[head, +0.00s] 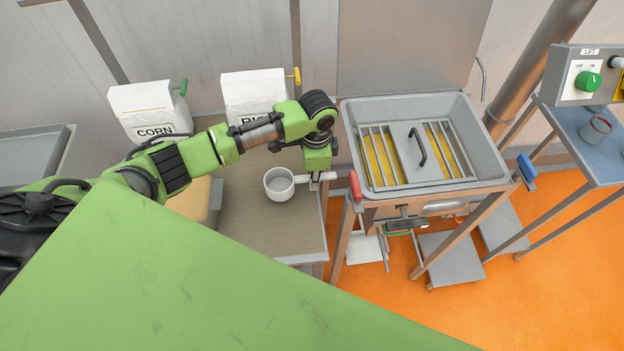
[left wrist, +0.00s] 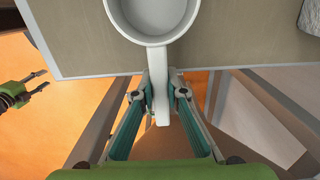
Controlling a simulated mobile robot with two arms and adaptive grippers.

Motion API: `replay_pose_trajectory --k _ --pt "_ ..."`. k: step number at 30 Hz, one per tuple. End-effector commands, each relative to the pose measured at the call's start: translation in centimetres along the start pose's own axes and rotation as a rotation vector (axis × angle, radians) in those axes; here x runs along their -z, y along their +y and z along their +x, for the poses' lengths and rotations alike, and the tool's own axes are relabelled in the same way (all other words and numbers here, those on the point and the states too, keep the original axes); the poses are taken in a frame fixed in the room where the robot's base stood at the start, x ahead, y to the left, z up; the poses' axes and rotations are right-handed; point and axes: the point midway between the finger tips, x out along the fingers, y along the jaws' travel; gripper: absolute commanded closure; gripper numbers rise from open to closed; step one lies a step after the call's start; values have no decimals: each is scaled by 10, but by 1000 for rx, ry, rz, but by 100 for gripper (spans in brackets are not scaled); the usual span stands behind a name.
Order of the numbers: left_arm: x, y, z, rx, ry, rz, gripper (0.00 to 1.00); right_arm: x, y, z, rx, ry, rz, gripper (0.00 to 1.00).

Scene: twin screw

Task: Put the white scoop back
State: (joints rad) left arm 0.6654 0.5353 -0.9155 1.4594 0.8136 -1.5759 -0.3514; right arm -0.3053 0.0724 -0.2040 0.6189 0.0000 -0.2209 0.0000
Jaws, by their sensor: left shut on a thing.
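The white scoop (head: 279,185) is a round cup with a straight handle, open side up, over the right part of the grey-brown table (head: 262,235). I cannot tell if its base touches the table. My left gripper (head: 314,177) is shut on the scoop's handle, right of the cup. In the left wrist view the fingers (left wrist: 162,92) pinch the handle from both sides, and the cup (left wrist: 152,18) shows beyond them over the table. My right gripper (left wrist: 38,81) shows at the left edge of the left wrist view, fingers apart and empty.
A CORN bag with a green scoop handle (head: 150,108) and a second bag with a yellow one (head: 253,92) stand behind the table. A metal hopper with a grate (head: 365,110) stands close right. A LIFT control box (head: 583,75) is far right.

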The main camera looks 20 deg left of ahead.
Motion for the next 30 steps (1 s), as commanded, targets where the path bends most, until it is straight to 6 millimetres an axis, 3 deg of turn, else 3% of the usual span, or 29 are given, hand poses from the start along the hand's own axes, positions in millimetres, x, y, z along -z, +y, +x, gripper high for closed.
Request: replay_pose_trajectory --k 6,17,18,19,30 --pt "0 1 24 -2 -2 -1 100 3 7 -5 -8 3 -1 60" --pt "1 1 28 -1 -1 -1 100 4 11 -3 -13 5 2 60" --pt "1 1 28 -1 0 0 80 4 11 -3 -13 5 2 60" --pt "1 1 27 -1 0 0 72 4 11 -3 -13 5 2 60" --pt "1 0 26 -1 0 -1 71 4 11 -4 -12 6 1 60"
